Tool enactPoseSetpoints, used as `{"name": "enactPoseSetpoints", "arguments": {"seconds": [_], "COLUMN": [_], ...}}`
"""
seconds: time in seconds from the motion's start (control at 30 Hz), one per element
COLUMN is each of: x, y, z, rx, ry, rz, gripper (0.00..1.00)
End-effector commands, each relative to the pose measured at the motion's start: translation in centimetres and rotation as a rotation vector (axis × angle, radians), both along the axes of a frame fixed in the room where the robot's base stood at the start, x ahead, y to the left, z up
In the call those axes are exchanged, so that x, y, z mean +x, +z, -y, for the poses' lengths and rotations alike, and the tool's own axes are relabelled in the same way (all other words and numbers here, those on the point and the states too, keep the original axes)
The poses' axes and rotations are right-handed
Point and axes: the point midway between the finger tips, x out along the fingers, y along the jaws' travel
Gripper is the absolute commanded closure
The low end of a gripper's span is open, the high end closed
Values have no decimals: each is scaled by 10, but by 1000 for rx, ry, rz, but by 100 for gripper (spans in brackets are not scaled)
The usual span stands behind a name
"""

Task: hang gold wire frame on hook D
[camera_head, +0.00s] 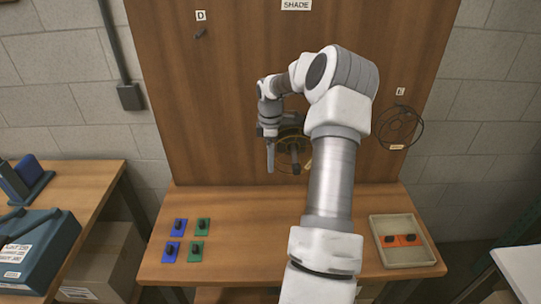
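The hook under the label D (201,33) is a small dark peg high on the left of the upright wooden board, with nothing on it. My gripper (283,160) is in front of the lower middle of the board, fingers pointing down and spread apart. A round wire frame with a gold-coloured edge (308,164) shows behind and beside the fingers, against the board. My gripper and arm hide much of it, and I cannot tell what supports it or whether the fingers touch it.
A dark wire ring (403,108) hangs at the board's right. The table bears blue pads (170,252), green pads (195,251) and a tray (408,262) with orange pads. A SHADE label (296,5) is at the top. The board between gripper and hook D looks clear.

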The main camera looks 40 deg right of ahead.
Motion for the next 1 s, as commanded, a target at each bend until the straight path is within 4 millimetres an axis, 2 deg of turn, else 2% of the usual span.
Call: {"name": "enactPoseSetpoints", "arguments": {"seconds": [0.13,0.67,0.7,1.0], "x": [0,0,0,0], "y": [0,1,1,1], "z": [0,0,0,0], "rx": [0,0,0,0], "ry": [0,0,0,0], "rz": [0,0,0,0], "gripper": [6,100,44,98]}}
